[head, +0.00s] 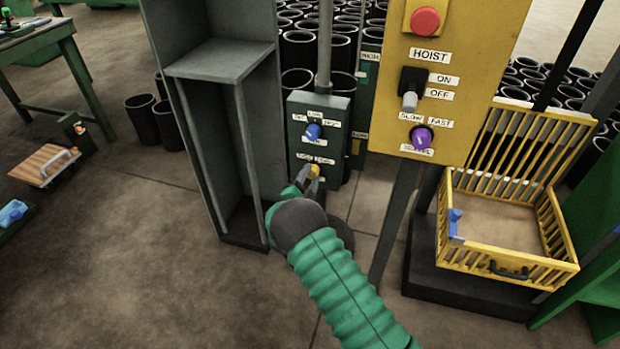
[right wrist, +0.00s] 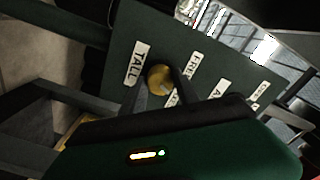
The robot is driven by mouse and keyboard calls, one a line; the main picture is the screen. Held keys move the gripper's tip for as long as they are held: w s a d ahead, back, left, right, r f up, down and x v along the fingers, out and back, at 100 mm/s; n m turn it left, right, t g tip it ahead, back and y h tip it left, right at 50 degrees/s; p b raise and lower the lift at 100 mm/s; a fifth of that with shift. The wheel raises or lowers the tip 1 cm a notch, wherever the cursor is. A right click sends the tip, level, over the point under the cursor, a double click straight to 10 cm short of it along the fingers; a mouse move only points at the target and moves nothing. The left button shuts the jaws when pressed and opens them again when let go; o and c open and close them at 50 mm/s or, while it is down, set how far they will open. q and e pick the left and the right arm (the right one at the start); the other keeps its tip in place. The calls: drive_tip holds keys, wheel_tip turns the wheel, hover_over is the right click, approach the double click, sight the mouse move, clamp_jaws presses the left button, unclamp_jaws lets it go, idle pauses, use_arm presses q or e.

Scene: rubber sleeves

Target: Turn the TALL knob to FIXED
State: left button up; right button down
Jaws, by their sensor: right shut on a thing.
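The TALL knob (head: 315,170) is a small yellow knob low on the green control box (head: 340,116) in the head view. In the right wrist view the yellow knob (right wrist: 158,78) sits beside the TALL label (right wrist: 134,63) and the FREE label (right wrist: 191,66); another label is partly hidden behind a finger. My right gripper (head: 308,176) reaches the box from below, its fingers shut on the yellow knob; they also show around it in the right wrist view (right wrist: 160,88). The knob's pointing direction cannot be told. My left gripper is out of view.
A blue knob (head: 313,132) is above the yellow one on the same box. A yellow hoist panel (head: 450,70) with a red button (head: 425,20) and purple knob (head: 421,136) stands right. A grey open cabinet (head: 186,120) stands close left. A yellow crate (head: 550,262) is at right.

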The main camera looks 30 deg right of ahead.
drive_tip(key=shift+m, duration=0.6)
drive_tip(key=shift+f, duration=0.1)
drive_tip(key=c, duration=0.9)
unclamp_jaws()
